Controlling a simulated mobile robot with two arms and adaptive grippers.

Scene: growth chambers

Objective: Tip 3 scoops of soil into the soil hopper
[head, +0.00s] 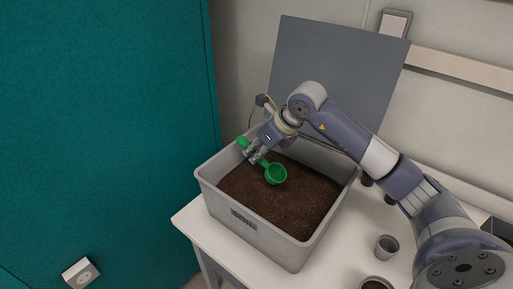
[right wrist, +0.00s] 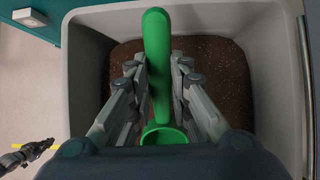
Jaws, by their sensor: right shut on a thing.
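A green scoop (head: 276,174) is held over the grey soil bin, and its cup looks empty from above. My right gripper (head: 256,155) is shut on the scoop's handle. In the right wrist view the green handle (right wrist: 157,60) runs between the two fingers of my right gripper (right wrist: 158,82). The bin (head: 219,207) is full of dark brown soil (head: 290,205) and stands on a white table. Whether the scoop touches the soil I cannot tell. My left gripper does not show in the head view. I cannot make out a soil hopper.
A small grey cup (head: 387,246) stands on the white table (head: 340,262) right of the bin. A pot with soil (head: 376,284) is cut off at the bottom edge. A grey panel (head: 335,75) stands behind the bin. A teal wall (head: 100,120) rises at the left.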

